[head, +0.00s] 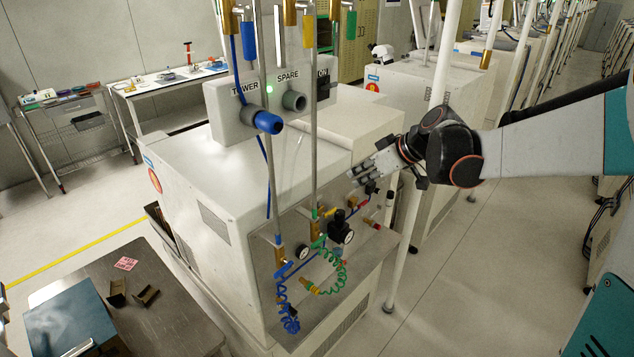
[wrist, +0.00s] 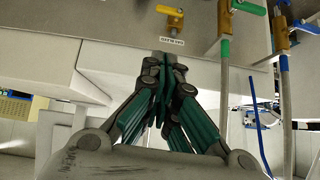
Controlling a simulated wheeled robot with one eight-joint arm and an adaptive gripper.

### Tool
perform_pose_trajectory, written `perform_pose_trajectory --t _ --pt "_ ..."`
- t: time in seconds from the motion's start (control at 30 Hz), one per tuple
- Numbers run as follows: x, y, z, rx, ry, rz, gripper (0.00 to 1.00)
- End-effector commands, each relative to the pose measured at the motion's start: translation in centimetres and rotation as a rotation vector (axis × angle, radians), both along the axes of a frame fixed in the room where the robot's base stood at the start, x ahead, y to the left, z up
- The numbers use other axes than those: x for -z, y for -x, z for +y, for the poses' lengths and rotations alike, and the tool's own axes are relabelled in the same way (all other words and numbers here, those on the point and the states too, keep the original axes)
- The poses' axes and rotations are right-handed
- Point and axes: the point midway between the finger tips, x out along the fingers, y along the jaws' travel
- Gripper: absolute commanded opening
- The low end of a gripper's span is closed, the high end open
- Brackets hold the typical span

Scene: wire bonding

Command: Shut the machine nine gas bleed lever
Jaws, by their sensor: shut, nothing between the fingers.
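A yellow lever on a brass valve (wrist: 174,16) shows at the top of the wrist view, with a small white label (wrist: 172,41) beside it, too small to read surely. I take it for the gas bleed lever. In the head view a small yellow lever (head: 330,212) sits on the machine's front panel (head: 265,262), near a black regulator. My gripper (wrist: 166,65) is shut and empty, its fingertips close to the label and apart from the lever in the picture. In the head view my gripper (head: 360,178) is at the panel's upper right.
A green lever (wrist: 248,8) and a blue lever (wrist: 302,22) with tubes are on the right in the wrist view. Coiled blue (head: 287,310) and green (head: 338,272) hoses hang from the panel. A white post (head: 401,255) stands right of the machine; aisle floor beyond is clear.

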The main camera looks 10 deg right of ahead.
Motion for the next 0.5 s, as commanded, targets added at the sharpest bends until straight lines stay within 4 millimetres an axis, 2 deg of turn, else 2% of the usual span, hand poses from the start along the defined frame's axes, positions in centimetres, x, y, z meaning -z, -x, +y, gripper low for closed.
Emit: perform_pose_trajectory --t 0.5 --pt "0.29 -0.6 -0.07 -0.01 0.007 -0.011 0.0"
